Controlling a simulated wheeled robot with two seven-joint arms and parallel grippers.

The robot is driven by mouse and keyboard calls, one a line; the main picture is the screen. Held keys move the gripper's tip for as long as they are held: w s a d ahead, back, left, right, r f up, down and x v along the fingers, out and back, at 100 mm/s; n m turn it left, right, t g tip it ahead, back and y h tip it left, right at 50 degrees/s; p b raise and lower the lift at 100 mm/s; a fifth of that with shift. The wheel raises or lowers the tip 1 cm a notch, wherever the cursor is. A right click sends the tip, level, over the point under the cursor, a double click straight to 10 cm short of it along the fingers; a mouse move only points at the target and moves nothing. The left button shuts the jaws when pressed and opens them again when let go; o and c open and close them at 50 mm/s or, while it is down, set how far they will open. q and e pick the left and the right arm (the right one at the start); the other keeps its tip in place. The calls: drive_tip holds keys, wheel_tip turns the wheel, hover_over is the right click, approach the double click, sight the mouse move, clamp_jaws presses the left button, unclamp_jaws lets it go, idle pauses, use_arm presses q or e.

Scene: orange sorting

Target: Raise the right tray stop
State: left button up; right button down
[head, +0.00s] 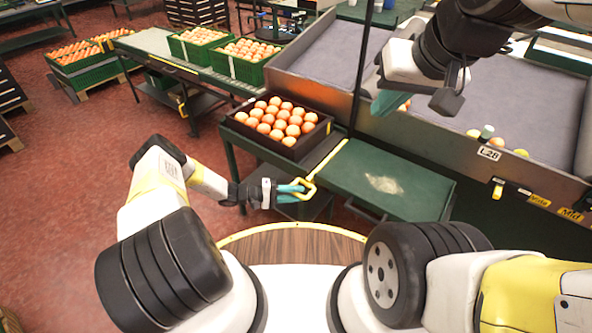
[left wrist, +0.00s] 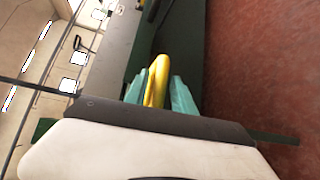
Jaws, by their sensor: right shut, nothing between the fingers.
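My left gripper (head: 298,190) is at the front left corner of the green bench, its teal fingers around a yellow loop handle (head: 309,190). In the left wrist view the yellow handle (left wrist: 155,82) sits between the two fingers, which appear closed on it. A yellow bar (head: 330,157) runs from near the handle along the bench top; whether they are joined is unclear. My right gripper (head: 388,101) is shut and empty, above the left part of the grey-lined sorting bin. I cannot tell for sure which yellow part is the right tray stop.
A dark tray of oranges (head: 318,134) stands on the bench behind the handle. The green bench top (head: 420,178) right of the yellow bar is clear. The sorting bin's front wall (head: 455,150) carries an L28 label. Green crates of oranges (head: 240,68) stand further back.

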use_arm(q)
clamp_jaws()
idle(1.2)
